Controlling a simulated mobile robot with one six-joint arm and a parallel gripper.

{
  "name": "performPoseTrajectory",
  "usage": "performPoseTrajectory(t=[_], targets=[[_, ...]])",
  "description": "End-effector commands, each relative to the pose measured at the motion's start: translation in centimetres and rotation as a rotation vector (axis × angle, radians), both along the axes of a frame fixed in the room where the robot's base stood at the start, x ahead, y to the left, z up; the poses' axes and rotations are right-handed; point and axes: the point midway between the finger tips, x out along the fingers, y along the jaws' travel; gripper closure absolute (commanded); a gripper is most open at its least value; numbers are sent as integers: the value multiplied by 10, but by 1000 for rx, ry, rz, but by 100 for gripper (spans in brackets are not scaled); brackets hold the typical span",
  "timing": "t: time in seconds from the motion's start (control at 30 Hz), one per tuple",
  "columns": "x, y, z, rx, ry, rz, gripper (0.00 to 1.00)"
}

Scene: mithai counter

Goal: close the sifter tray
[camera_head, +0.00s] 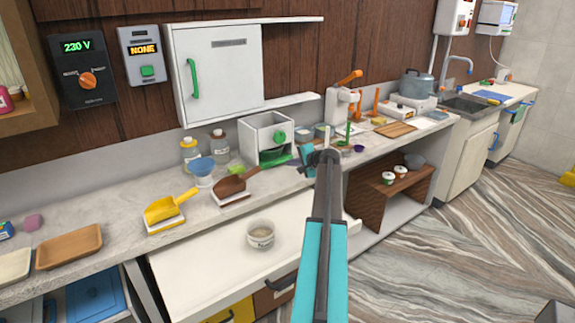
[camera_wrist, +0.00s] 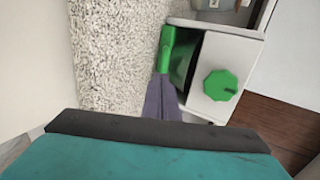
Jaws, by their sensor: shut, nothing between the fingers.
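The sifter (camera_head: 262,133) is a white box with a green knob, standing on the counter against the wall. Its green tray (camera_head: 277,156) sticks out at the bottom of the front; the wrist view shows the tray's green edge (camera_wrist: 171,47) outside the dark slot, beside the sifter's white face (camera_wrist: 238,50). My gripper (camera_head: 301,164) is just right of the tray in the head view. In the wrist view its grey-purple fingers (camera_wrist: 163,96) are shut and empty, with their tips at the near end of the tray's green edge. I cannot tell whether they touch it.
A brown scoop (camera_head: 233,184), a yellow scoop (camera_head: 168,207) and a blue funnel (camera_head: 200,168) stand left of the sifter. Glass jars (camera_head: 190,152) are behind them. A press (camera_head: 338,105) stands to the right.

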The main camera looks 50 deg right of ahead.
Motion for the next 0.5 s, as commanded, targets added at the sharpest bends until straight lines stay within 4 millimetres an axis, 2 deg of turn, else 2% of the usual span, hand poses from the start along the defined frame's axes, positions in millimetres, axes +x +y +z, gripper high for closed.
performPoseTrajectory(t=[0.3, 0.5], targets=[[-42, 16, 21, 0, 0, 1, 100], [-62, 23, 34, -1, 0, 4, 100]])
